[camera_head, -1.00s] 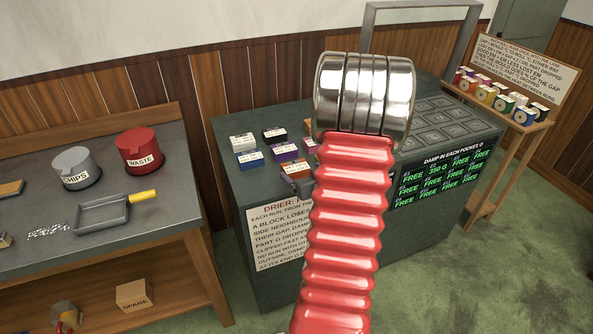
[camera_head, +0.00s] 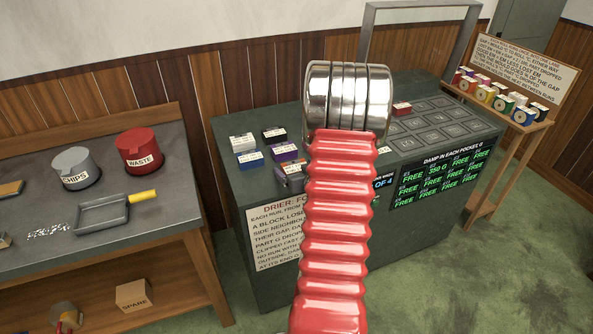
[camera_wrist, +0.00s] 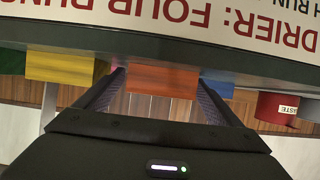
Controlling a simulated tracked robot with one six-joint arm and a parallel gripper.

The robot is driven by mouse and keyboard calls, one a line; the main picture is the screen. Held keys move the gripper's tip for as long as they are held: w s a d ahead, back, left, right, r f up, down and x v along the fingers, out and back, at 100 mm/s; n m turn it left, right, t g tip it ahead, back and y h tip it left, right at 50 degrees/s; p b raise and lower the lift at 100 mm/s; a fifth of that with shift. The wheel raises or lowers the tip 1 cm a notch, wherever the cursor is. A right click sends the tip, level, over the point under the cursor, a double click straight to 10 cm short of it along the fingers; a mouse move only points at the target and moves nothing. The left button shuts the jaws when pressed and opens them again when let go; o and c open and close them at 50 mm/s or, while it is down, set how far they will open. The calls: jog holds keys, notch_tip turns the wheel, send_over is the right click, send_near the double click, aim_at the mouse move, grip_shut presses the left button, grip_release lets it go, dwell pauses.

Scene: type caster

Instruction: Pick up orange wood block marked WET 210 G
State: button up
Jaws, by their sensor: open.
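The orange block (camera_wrist: 163,78) shows in the wrist view between the two fingers of my gripper (camera_wrist: 161,88). The fingers are apart, one on either side of it; I cannot tell whether either touches it. The picture is upside down and no WET 210 G marking shows on the visible face.
In the wrist view a yellow block (camera_wrist: 62,67) is left of the orange one, and a partly hidden blue block (camera_wrist: 218,88) is right. The head view shows white (camera_head: 241,141), black (camera_head: 274,136) and purple (camera_head: 284,152) blocks on the drier (camera_head: 230,200), and a red block (camera_head: 402,108) near its pockets.

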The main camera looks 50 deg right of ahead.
aim_at(296, 166)
jog(key=shift+c, duration=0.4)
jog(key=c, duration=1.1)
jog(key=shift+r, duration=0.1)
jog(key=shift+r, duration=4.95)
